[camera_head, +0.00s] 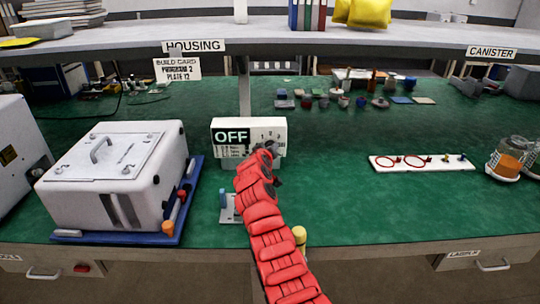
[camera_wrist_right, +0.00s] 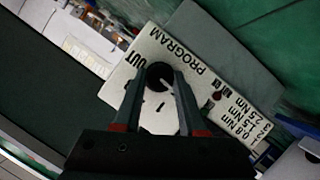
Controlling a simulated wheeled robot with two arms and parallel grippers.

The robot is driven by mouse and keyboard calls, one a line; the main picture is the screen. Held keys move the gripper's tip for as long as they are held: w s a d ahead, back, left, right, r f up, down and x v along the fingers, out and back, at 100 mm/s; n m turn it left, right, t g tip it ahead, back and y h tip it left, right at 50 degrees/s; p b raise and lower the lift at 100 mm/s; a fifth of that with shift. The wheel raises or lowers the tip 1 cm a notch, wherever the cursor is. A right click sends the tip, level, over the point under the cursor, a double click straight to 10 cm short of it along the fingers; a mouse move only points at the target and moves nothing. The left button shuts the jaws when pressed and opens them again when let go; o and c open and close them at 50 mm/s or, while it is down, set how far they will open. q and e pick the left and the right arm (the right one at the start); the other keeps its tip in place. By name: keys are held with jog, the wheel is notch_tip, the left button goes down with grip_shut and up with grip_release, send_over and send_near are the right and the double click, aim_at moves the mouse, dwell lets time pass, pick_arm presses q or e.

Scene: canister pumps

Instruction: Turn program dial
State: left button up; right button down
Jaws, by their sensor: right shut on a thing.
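The white program box (camera_head: 222,148) stands on the green bench, its display reading OFF with small numbers beside it. In the right wrist view its face (camera_wrist_right: 205,85) is printed PROGRAM, OUT and several Nm values. The black round program dial (camera_wrist_right: 160,73) sits between the fingertips of my right gripper (camera_wrist_right: 156,78), which is shut on it. In the head view this gripper (camera_head: 266,160) is at the box's lower right and my red arm hides the dial. A build card (camera_head: 177,69) hangs from the shelf, seeming to read Program 2. My left gripper is not in view.
A white housing (camera_head: 110,175) on a blue tray (camera_head: 190,185) stands left of the box. A white strip with red rings (camera_head: 422,162) and canisters (camera_head: 508,158) are at right.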

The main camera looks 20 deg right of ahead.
jog(key=shift+f+n+h+b, duration=0.15)
jog(key=shift+n+h+b, duration=0.15)
dwell(0.4)
jog(key=shift+c, duration=2.3)
grip_release()
jog(key=shift+s, duration=0.1)
jog(key=v, duration=1.7)
jog(key=shift+r, duration=0.2)
jog(key=shift+a, duration=0.15)
